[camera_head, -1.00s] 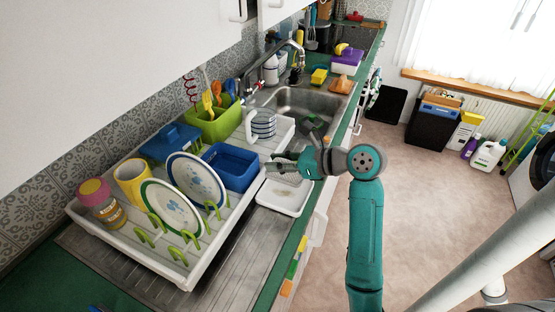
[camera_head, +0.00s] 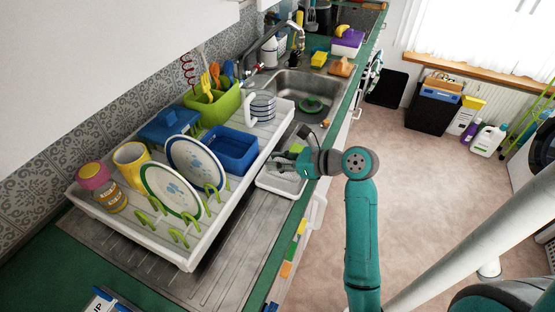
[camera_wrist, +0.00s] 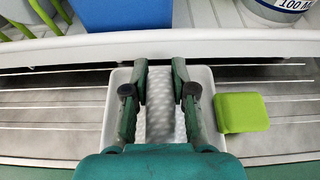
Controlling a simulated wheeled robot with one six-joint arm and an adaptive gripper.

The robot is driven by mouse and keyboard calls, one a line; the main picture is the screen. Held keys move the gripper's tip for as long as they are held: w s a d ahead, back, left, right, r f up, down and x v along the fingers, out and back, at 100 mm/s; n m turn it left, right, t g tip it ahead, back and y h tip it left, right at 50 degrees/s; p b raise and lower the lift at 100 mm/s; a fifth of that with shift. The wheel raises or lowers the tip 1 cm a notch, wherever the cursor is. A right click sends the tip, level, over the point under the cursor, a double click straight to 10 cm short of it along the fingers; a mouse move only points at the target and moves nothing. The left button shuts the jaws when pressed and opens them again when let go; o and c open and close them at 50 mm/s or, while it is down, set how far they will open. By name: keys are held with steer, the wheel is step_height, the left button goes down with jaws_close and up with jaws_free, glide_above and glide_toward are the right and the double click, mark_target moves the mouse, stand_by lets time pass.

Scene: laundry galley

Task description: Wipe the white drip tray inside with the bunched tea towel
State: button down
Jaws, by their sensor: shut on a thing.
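The white drip tray (camera_head: 262,183) lies on the steel drainboard, beside the dish rack's right side. In the wrist view its rim (camera_wrist: 204,78) shows on both sides of my fingers. My gripper (camera_wrist: 160,92) is shut on the bunched tea towel (camera_wrist: 160,118), which is whitish with a faint texture. The gripper (camera_head: 284,160) is over the tray, with the towel inside the tray's outline. Whether the towel touches the tray floor cannot be told. My gripper and the towel hide much of the tray's inside.
The white dish rack (camera_head: 183,258) with plates and a blue tub (camera_head: 232,150) stands close on the left. A flat green block (camera_wrist: 241,112) lies right of the tray in the wrist view. The sink (camera_head: 292,82) is beyond. Bare drainboard (camera_head: 232,262) lies on the near side.

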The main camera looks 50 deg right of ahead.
steer(key=shift+f, duration=0.7)
stand_by(0.6)
steer(key=shift+w+a, duration=0.2)
steer(key=shift+w, duration=0.2)
steer(key=shift+s+d, duration=0.1)
steer(key=shift+s, duration=0.1)
steer(key=shift+s+d+f, duration=0.2)
steer(key=shift+s, duration=0.45)
steer(key=shift+w, duration=0.1)
steer(key=shift+w+a, duration=0.3)
steer(key=shift+w, duration=0.4)
